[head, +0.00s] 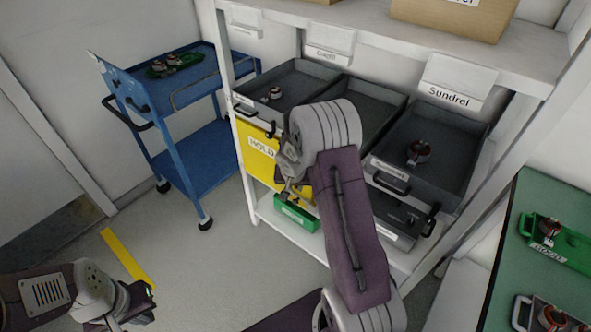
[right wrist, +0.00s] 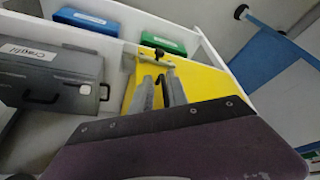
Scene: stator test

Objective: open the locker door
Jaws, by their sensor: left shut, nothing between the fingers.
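The locker door is a yellow panel marked HOLD (head: 258,150) in the left bay of the white shelf unit, partly hidden by my right arm. My right gripper (head: 287,188) is in front of its right part, pointing down. In the right wrist view the yellow door (right wrist: 207,85) lies behind my right gripper (right wrist: 158,82). Its two grey fingers stand apart with yellow showing between them. A small metal latch with a dark knob (right wrist: 160,54) is just beyond the fingertips; contact is unclear. My left gripper (head: 145,303) is shut and empty at the lower left, far from the door.
Grey bins (head: 440,145) fill the shelf above and right of the door. A green box (head: 296,214) is on the lower shelf, and a blue box (right wrist: 85,20) shows nearby. A blue cart (head: 185,135) stands left. A green-topped table (head: 555,270) is right. Floor before the cart is clear.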

